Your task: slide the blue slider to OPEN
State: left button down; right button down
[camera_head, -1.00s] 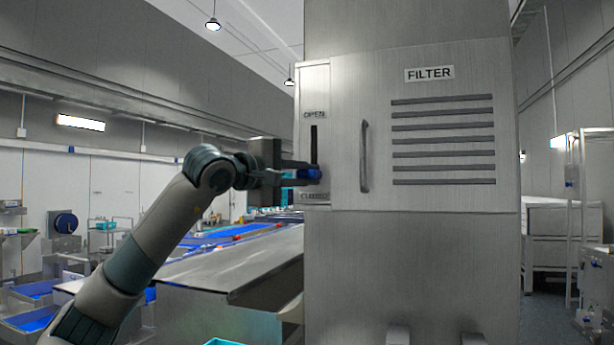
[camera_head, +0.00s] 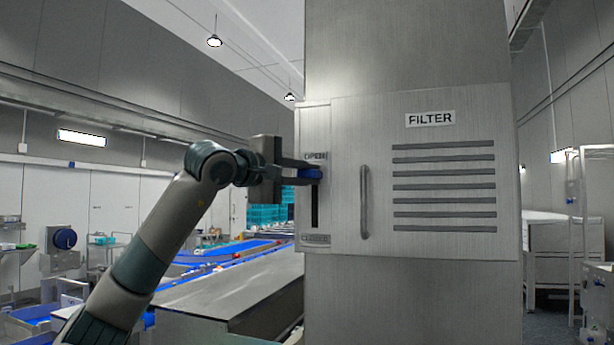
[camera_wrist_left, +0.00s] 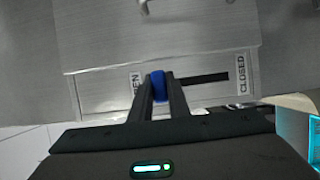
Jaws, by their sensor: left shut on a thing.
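The blue slider (camera_head: 308,174) sits at the top end of a dark vertical slot (camera_head: 315,208) in a narrow metal panel. It is just below the OPEN label (camera_head: 315,156); the CLOSED label (camera_head: 315,239) is at the slot's bottom. My left gripper (camera_head: 306,172) is shut on the slider, its fingers coming in from the left. In the left wrist view, the blue slider (camera_wrist_left: 158,86) is between the two dark fingers, at the OPEN end, with the empty slot (camera_wrist_left: 203,78) running toward CLOSED (camera_wrist_left: 241,74). My right gripper is not in view.
Right of the slot panel is a FILTER door (camera_head: 430,119) with a vertical handle (camera_head: 364,202) and dark louvres (camera_head: 443,186). A metal table (camera_head: 230,297) and blue conveyors stand behind and below my left arm. Teal crates (camera_head: 264,214) are stacked farther back.

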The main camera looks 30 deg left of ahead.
pick_arm(q)
jog(key=c, duration=1.7)
grip_release()
jog(key=shift+r, duration=0.3)
jog(key=shift+f, duration=0.1)
jog(key=shift+s, duration=0.15)
